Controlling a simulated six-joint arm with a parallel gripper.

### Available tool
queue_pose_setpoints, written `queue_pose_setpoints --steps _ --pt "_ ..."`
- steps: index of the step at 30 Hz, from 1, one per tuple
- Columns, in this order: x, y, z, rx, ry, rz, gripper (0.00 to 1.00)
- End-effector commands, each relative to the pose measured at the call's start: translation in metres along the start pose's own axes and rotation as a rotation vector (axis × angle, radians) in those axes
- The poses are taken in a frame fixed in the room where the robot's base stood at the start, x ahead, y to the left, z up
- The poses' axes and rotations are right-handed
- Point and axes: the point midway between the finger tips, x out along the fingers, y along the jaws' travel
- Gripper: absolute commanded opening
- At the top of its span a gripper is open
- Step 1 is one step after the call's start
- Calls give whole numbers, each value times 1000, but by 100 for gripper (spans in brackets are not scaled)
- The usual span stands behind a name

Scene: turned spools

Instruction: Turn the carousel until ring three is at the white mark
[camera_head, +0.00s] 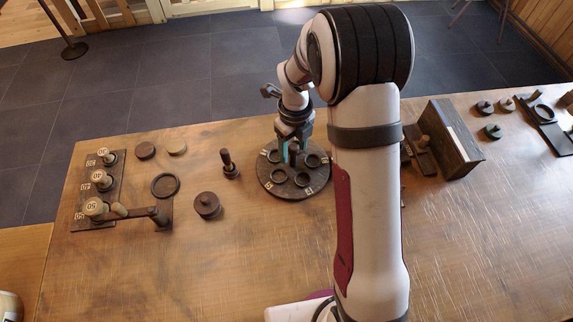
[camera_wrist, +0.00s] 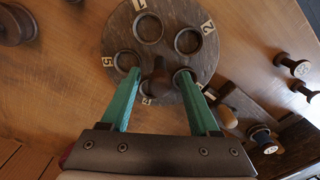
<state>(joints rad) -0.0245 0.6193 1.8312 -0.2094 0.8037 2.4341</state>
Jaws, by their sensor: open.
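The carousel (camera_head: 294,190) is a dark round disc on the wooden table, with several dark rings and pale numbered labels around it. My gripper (camera_head: 289,158) is over the disc, pointing down. In the wrist view its green fingers (camera_wrist: 159,73) are apart, one on each side of the knob, with gaps visible. I cannot make out the white mark or which ring is three.
Left of the carousel are a peg on a base (camera_head: 230,165), a round lidded piece (camera_head: 207,205) and a loose ring (camera_head: 165,186). Numbered spools (camera_head: 96,208) stand at far left. An upright dark board (camera_head: 450,137) stands right of my arm. The front left table is clear.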

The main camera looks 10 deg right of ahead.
Motion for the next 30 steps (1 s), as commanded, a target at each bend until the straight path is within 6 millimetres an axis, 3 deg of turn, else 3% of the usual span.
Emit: queue_pose_setpoints --steps 18,27,30 --pt "-64 0 0 -1 -2 -1 62" --pt "-70 0 0 -1 0 0 62" --pt "-70 0 0 -1 0 0 48"
